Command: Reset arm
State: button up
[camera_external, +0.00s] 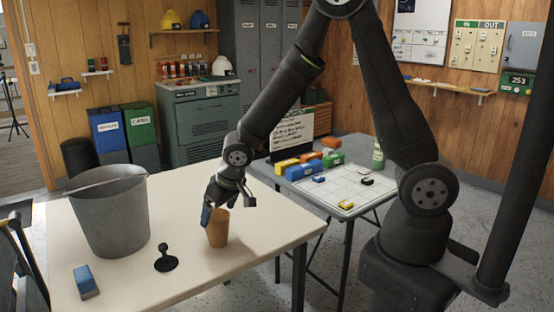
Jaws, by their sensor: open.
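My arm reaches from the right over the cream table (275,222), bent at a high elbow. My gripper (228,208) points down above the table with its jaws apart. One blue-tipped finger shows at the left and a dark finger at the right. A tan cup (217,229) stands upright on the table just below and between the fingers in the picture. I cannot tell whether the fingers touch the cup or how far they are from its rim.
A grey metal bucket (110,222), a black knobbed stand (165,258) and a blue block-like item (86,282) are on the table's left. A second grey table (352,150) behind holds coloured blocks (301,171), a gridded white board (345,188) and a green bottle (378,156).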

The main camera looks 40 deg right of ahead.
aim_at(216, 219)
jog(key=x, duration=0.4)
jog(key=shift+r, duration=0.55)
